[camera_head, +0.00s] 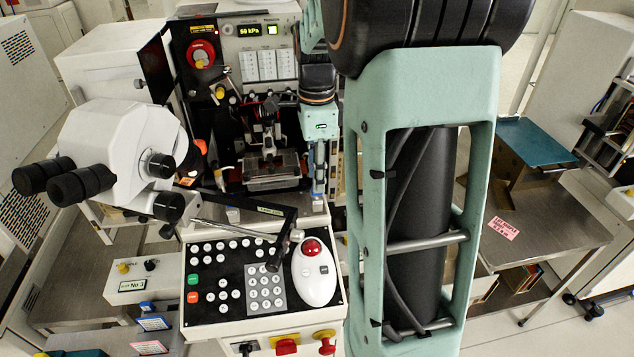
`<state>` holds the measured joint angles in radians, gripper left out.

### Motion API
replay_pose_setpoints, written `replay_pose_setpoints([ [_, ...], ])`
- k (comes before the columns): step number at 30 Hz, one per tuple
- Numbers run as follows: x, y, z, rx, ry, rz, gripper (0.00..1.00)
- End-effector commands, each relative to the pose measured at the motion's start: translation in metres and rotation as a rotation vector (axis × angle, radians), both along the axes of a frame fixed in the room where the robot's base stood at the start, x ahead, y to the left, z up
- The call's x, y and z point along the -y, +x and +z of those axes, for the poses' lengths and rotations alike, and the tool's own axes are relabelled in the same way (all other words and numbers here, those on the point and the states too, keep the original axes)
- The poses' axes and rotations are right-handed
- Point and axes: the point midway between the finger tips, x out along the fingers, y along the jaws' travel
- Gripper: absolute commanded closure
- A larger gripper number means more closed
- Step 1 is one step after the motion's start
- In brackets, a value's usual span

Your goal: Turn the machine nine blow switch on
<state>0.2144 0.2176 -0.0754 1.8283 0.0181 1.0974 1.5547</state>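A wire bonding machine stands in front of me, with a pressure display (256,30) reading about 59 kPa. I cannot tell for sure which control is the blow switch. A black switch (246,348) sits on the front face below the keypad panel. My gripper (319,185) points down beside the bonding stage, right of its middle, small and partly lost against the machine. Its finger opening does not show clearly.
A white microscope (125,150) juts out at left. The keypad panel (225,255) holds a white mouse-like controller (315,275). Red knobs (325,340) stick out below. My arm covers the right middle. A steel table (545,235) stands at right.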

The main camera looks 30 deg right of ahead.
Motion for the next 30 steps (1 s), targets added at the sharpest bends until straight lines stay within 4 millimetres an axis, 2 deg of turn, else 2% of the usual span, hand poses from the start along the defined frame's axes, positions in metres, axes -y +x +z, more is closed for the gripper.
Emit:
replay_pose_setpoints([
  [1, 0.000, -0.001, -0.008, -0.003, 0.001, 0.000, 0.71],
  [6, 0.000, 0.000, -0.023, 0.000, 0.000, 0.000, 0.71],
  [16, 0.000, 0.000, -0.027, 0.001, 0.000, 0.000, 0.71],
  [24, 0.000, 0.000, -0.027, 0.001, 0.000, 0.000, 1.00],
  [30, 0.000, 0.000, -0.027, 0.001, 0.000, 0.001, 1.00],
])
